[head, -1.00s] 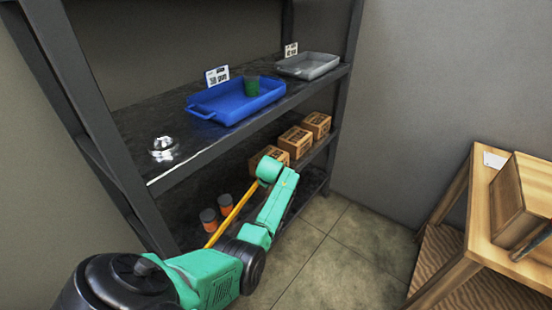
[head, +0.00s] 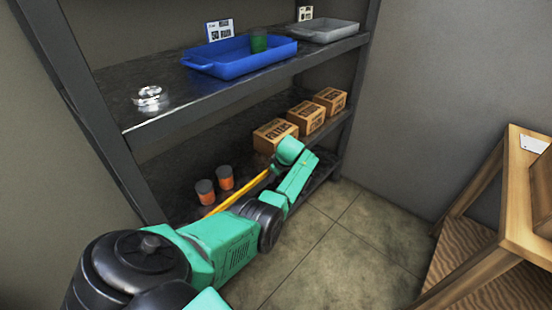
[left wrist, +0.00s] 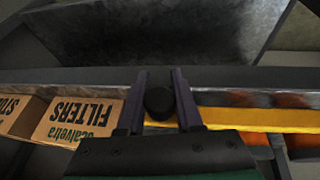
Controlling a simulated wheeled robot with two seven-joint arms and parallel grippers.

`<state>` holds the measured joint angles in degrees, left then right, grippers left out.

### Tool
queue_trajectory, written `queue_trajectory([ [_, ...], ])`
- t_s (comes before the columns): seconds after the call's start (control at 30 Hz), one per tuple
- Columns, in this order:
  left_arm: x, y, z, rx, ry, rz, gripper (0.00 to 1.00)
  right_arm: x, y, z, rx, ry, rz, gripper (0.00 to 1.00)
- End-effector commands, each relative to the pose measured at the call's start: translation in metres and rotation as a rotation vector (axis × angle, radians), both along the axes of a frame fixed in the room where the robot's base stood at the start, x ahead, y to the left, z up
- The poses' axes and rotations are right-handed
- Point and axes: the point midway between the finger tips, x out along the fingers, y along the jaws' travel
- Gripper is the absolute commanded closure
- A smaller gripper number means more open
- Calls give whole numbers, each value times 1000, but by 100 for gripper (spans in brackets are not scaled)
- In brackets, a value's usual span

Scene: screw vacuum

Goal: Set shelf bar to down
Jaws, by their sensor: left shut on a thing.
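The yellow shelf bar (head: 238,193) runs across the front of the lower shelf, slanting up to the right in the head view, a little steeper than the shelf edges. It also shows as a yellow strip in the left wrist view (left wrist: 265,119). My left gripper (left wrist: 160,88) is shut on a dark round knob (left wrist: 159,103) at the bar's visible end. In the head view my left arm covers the gripper and the knob. My right gripper is not in view.
Several filter boxes (head: 275,134) and two orange-grey cans (head: 205,192) stand on the lower shelf. The upper shelf (head: 150,120) holds a blue tray (head: 215,68), a grey tray (head: 322,32) and a shiny metal object (head: 149,96). A wooden table (head: 500,205) stands right; floor between is clear.

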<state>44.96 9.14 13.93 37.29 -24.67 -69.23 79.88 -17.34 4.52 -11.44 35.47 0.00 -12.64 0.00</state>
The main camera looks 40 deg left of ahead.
Motion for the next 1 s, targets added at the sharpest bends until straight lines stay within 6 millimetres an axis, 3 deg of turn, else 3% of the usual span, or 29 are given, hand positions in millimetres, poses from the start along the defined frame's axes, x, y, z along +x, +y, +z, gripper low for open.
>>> queue_trajectory([
  [0.1,-2,-1,-4,-4,6,-2,100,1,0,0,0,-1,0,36],
  [0.13,-2,-1,-4,-4,6,-2,58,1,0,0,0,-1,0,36],
  [0.2,-2,-1,-4,-5,7,-1,36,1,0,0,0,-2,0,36],
  [0.6,-2,-4,4,-4,5,-1,36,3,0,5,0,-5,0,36],
  [0.77,-5,-14,30,-5,2,-1,36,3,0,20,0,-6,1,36],
  [1.0,-14,-37,82,-6,1,-1,36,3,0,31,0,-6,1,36],
])
